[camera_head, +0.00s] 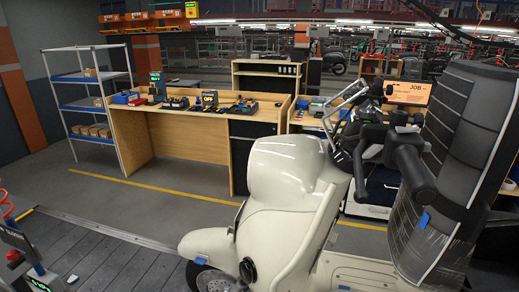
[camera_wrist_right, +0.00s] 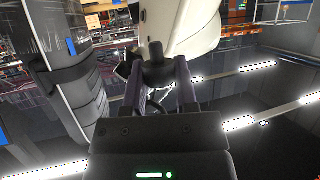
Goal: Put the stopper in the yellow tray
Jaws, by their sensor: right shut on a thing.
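My right gripper (camera_wrist_right: 158,72) shows in the right wrist view with its two fingers closed on a dark thing. This thing, which I take to be the stopper (camera_wrist_right: 156,56), is black, with a narrow upright knob above a wider body between the fingertips. Its lower part is hidden by the fingers. It is held in front of the cream scooter body (camera_wrist_right: 186,28), and I cannot tell the gap between them. I cannot make out my right gripper in the head view. My left gripper is in neither view. I see no yellow tray clearly in either view.
A slatted conveyor (camera_head: 95,258) runs along the front. A wooden workbench (camera_head: 180,128) with tools and a shelf rack (camera_head: 85,110) stand behind.

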